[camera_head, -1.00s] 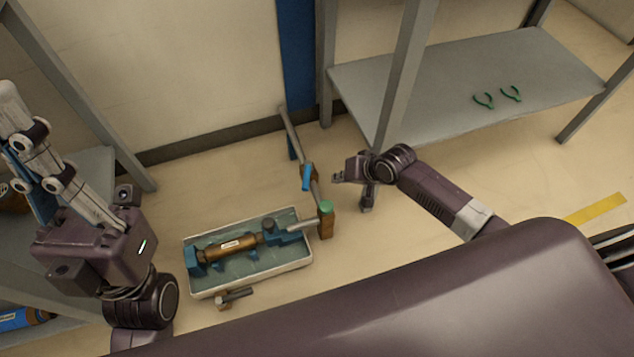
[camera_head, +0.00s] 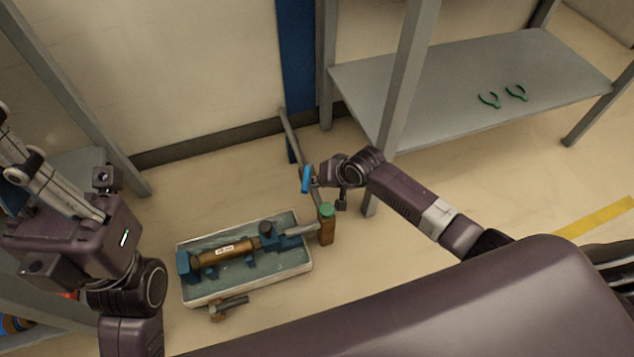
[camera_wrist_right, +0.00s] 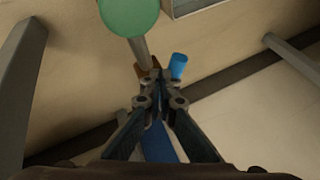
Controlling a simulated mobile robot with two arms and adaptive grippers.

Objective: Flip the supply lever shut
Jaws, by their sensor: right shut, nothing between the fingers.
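The supply lever (camera_head: 306,179) is a short blue handle beside a brass fitting on the grey supply pipe (camera_head: 290,134). It points roughly up and down in the head view. It also shows in the wrist view (camera_wrist_right: 179,66), just right of the fingertips. My right gripper (camera_head: 317,182) is shut and empty, immediately right of the lever; its fingertips show in the wrist view (camera_wrist_right: 157,78). I cannot tell whether they touch the lever. My left gripper (camera_head: 35,180) is at the far left, partly cut off, away from the lever; its fingertips are not clear.
A tray (camera_head: 200,300) holds a brass meter (camera_head: 226,252) in blue clamps. A grey shelf (camera_head: 430,105) with two green clips and its upright stand close behind my right arm.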

